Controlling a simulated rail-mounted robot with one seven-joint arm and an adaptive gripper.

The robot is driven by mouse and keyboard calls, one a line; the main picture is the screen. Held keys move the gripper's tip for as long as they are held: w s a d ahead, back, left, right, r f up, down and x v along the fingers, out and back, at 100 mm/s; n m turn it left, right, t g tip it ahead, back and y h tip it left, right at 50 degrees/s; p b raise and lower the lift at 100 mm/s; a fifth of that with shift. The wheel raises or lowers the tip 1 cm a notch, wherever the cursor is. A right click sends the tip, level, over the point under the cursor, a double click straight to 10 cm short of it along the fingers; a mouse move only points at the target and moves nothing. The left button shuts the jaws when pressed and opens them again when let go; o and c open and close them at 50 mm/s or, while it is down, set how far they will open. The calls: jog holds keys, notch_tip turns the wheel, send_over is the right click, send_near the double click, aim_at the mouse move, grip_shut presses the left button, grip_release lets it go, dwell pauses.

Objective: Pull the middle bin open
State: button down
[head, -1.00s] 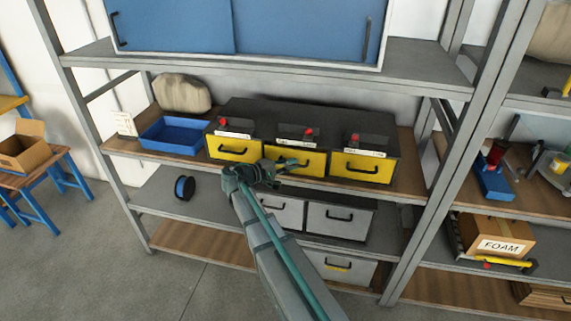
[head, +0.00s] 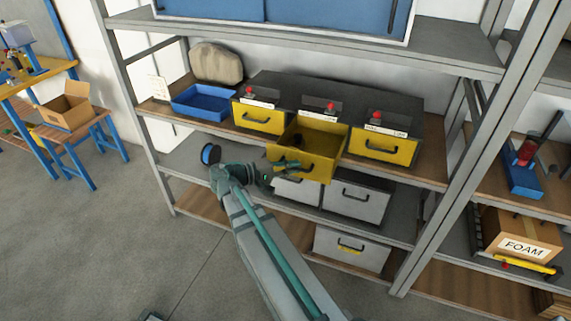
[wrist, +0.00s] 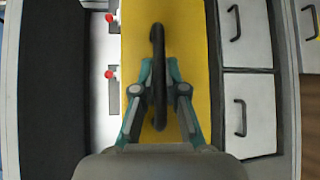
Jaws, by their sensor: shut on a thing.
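The yellow middle bin (head: 318,139) is pulled well out of the dark cabinet (head: 345,97), and its open top shows. Its dark bar handle is on the front face. My gripper (head: 287,164) is at that handle, in front of the bin. In the wrist view, my gripper (wrist: 159,72) is shut on the dark handle (wrist: 157,45), with one finger on each side of it. The yellow bin front (wrist: 193,35) lies behind the fingers. The yellow left bin (head: 258,118) and right bin (head: 385,147) are closed.
Red-tipped parts sit above the bins, one with a red end (head: 331,106). A blue tray (head: 203,102) stands left of the cabinet. Grey drawers (head: 357,201) are on the shelf below. A shelf upright (head: 470,150) stands to the right.

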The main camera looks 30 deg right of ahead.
dwell(0.3)
jog(key=c, duration=1.2)
grip_release()
jog(key=v, duration=1.2)
